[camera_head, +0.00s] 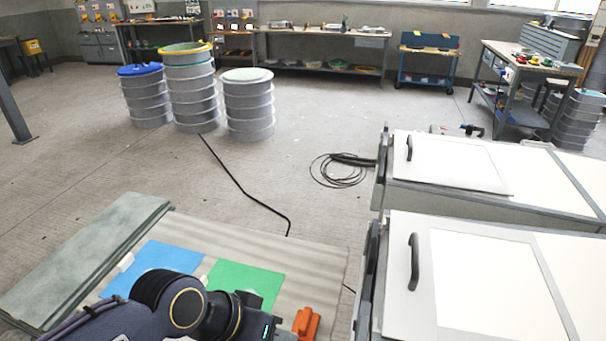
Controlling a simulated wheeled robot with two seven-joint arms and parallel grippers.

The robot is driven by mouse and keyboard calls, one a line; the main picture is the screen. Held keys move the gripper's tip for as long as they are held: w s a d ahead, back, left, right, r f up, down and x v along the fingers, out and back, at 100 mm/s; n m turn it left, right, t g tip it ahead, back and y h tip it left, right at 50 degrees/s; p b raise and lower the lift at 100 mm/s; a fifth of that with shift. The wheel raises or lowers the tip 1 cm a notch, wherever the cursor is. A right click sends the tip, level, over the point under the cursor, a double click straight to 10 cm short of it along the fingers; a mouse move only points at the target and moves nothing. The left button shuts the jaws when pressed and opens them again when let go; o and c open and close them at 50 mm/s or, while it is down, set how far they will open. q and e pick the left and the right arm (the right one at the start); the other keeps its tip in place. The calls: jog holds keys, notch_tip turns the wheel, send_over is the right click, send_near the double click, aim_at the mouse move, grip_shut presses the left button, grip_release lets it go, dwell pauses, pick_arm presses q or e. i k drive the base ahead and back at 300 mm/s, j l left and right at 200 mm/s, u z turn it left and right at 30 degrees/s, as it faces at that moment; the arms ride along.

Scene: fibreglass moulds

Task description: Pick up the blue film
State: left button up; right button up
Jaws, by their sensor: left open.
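The blue film (150,262) is a flat blue sheet on the pale striped board (230,235) at the lower left. A small whitish piece lies at its left edge. My left arm covers its near right part. A green sheet (246,280) lies to its right, apart from it. My left gripper (280,330) is at the bottom of the picture, to the right of and nearer than the blue film. It is open; its fingertips are hard to make out. An orange piece (306,322) shows beside it. My right gripper is not seen.
A grey-green slab (85,255) lies along the board's left side. White panels with black handles (413,262) stand at the right. A black cable (240,185) crosses the floor. Drums (190,95) and workbenches stand farther back, with open floor between.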

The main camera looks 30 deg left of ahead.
aim_at(153, 255)
jog(key=k+j+u, duration=0.1)
jog(key=u, duration=1)
jog(key=l+u, duration=0.15)
jog(key=u, duration=1)
jog(key=i+j, duration=0.8)
jog(key=i+j+z, duration=0.15)
jog(key=i+j, duration=0.7)
